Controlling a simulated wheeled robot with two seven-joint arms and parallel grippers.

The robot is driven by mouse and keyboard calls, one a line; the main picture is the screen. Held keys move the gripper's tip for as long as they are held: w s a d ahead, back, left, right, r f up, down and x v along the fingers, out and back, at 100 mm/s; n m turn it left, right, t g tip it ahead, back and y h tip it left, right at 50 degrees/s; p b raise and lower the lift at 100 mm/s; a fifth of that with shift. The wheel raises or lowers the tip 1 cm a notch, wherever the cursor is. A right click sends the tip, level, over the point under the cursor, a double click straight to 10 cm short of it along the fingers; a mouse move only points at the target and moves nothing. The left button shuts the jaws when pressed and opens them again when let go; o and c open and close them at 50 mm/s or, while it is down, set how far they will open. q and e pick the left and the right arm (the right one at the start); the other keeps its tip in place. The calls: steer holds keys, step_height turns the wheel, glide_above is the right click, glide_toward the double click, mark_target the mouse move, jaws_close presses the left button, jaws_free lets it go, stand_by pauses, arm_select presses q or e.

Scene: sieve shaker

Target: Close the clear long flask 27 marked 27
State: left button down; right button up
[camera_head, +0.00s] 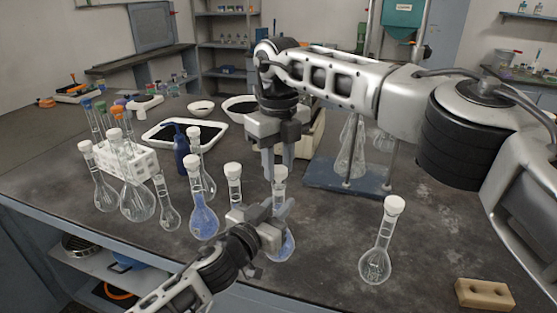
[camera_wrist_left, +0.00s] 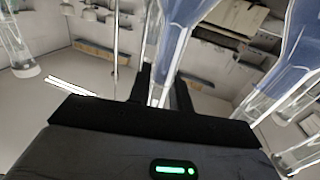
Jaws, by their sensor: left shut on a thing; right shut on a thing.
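A flask with bluish liquid (camera_head: 287,246) stands at the front middle of the bench, partly hidden by my grippers. My left gripper (camera_head: 268,224) is shut on its neck from the front left; the left wrist view also shows the glass neck (camera_wrist_left: 164,86) between the dark fingers (camera_wrist_left: 163,98). My right gripper (camera_head: 279,172) comes from above and is shut on the white stopper (camera_head: 280,173) at the flask's top. I cannot tell whether the stopper is seated or just above the mouth. No number 27 is readable.
A blue-filled stoppered flask (camera_head: 204,220) and a clear one (camera_head: 234,190) stand close left. Another stoppered flask (camera_head: 377,262) stands right. Several flasks surround a white rack (camera_head: 130,162) at left. A tan holed block (camera_head: 484,294) lies front right. A metal stand (camera_head: 350,178) is behind.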

steer(key=shift+f, duration=0.6)
stand_by(0.3)
steer(key=m, duration=1.2)
steer(key=shift+m, duration=0.3)
steer(key=m, duration=0.7)
steer(key=shift+d, duration=0.1)
steer(key=m, duration=0.8)
steer(key=shift+m, duration=0.4)
steer(key=o, duration=1)
